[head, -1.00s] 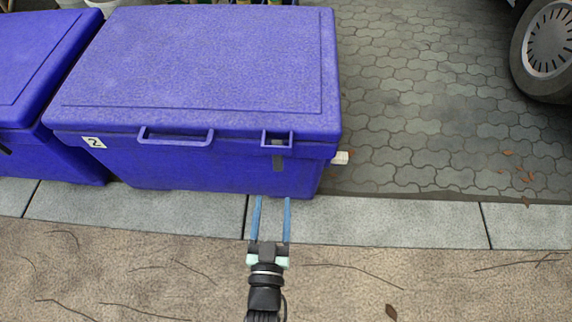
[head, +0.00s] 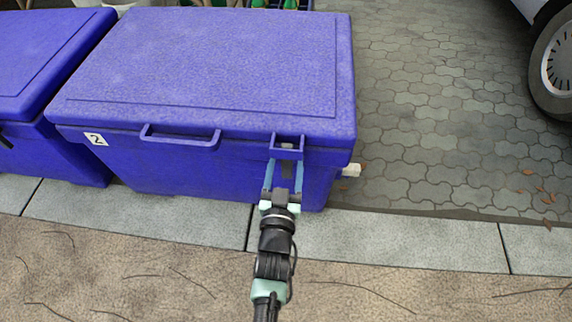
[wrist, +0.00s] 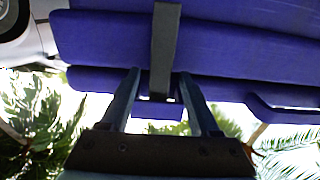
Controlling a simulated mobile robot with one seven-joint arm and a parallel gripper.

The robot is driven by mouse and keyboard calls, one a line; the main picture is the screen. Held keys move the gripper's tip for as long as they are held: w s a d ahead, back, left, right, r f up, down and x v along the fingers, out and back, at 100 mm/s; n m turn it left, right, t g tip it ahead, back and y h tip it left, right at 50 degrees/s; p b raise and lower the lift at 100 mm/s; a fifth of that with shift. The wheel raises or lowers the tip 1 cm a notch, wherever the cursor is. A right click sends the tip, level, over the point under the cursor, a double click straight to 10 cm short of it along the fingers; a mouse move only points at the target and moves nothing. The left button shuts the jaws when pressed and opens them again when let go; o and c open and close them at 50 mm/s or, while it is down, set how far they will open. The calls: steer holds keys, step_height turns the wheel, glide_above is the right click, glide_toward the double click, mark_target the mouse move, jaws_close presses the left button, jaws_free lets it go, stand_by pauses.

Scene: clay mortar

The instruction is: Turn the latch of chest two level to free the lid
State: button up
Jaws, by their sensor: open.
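Chest two (head: 200,165) is a blue box with a shut lid (head: 210,65) and a white "2" label (head: 95,139). Its latch (head: 287,172) is a dark grey bar on the right of the front face, standing upright under a bracket (head: 289,137) on the lid's edge. My gripper (head: 284,165) is open in front of the latch, its two blue fingers on either side of it. In the wrist view, the latch (wrist: 165,45) runs vertically between the open fingertips (wrist: 158,75). I cannot tell whether either finger touches it.
Another blue chest (head: 50,150) stands close on the left. A lid handle (head: 180,140) is left of the latch, and a pale spout (head: 351,170) sticks out at chest two's right side. A car wheel (head: 555,70) is at far right.

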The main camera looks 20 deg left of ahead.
jaws_close()
stand_by(0.3)
steer(key=shift+m, duration=0.3)
steer(key=m, duration=0.4)
steer(key=shift+w+d+f, duration=0.1)
steer(key=shift+d, duration=0.2)
steer(key=m, duration=0.3)
steer(key=m+b, duration=0.1)
steer(key=m, duration=0.2)
steer(key=d+f+m, duration=0.1)
steer(key=m, duration=0.2)
steer(key=shift+w, duration=0.15)
steer(key=shift+f+m+b, duration=0.2)
steer(key=shift+m+b, duration=0.15)
steer(key=shift+m, duration=0.7)
steer(key=shift+f+m+b, duration=0.15)
steer(key=shift+m+b, duration=0.2)
steer(key=shift+m, duration=0.7)
steer(key=shift+d, duration=0.1)
